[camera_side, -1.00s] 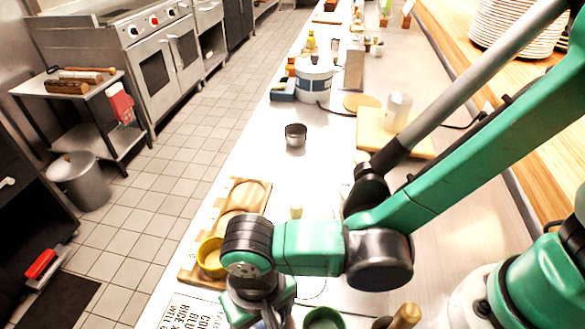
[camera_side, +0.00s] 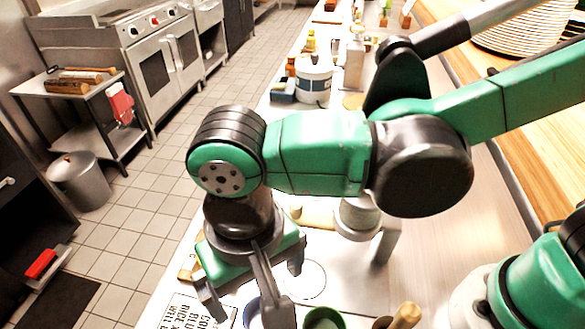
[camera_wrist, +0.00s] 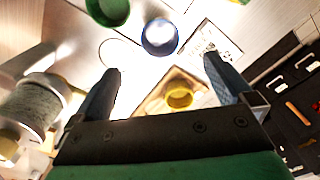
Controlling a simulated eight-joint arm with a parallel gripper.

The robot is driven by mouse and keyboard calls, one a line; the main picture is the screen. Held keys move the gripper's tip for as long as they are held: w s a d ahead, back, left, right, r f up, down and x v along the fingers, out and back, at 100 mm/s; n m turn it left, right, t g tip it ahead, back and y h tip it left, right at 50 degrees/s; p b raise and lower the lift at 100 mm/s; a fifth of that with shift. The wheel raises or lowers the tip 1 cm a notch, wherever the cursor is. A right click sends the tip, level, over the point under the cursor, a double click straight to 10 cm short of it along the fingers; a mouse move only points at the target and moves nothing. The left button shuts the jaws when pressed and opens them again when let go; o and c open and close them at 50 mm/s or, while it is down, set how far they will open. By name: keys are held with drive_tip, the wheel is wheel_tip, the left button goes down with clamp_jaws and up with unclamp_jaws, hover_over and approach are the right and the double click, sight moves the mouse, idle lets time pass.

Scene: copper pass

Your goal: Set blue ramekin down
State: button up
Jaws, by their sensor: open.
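The blue ramekin (camera_wrist: 160,37) stands on the counter in the wrist view, beyond my fingertips and apart from them. It is beside a printed card (camera_wrist: 207,45) and a thin circle outline (camera_wrist: 118,52). In the side view a sliver of the blue ramekin (camera_side: 252,313) shows behind my fingers. My gripper (camera_side: 243,302) is open and empty above the counter; its spread fingers also show in the wrist view (camera_wrist: 163,76).
A green ramekin (camera_wrist: 109,9) stands near the blue one. A yellow ramekin (camera_wrist: 180,97) sits on a wooden board (camera_wrist: 152,103). A white tub (camera_side: 314,80) stands farther back. The counter's long edge lies left in the side view.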

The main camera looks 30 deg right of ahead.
drive_tip(key=shift+r, duration=1.35)
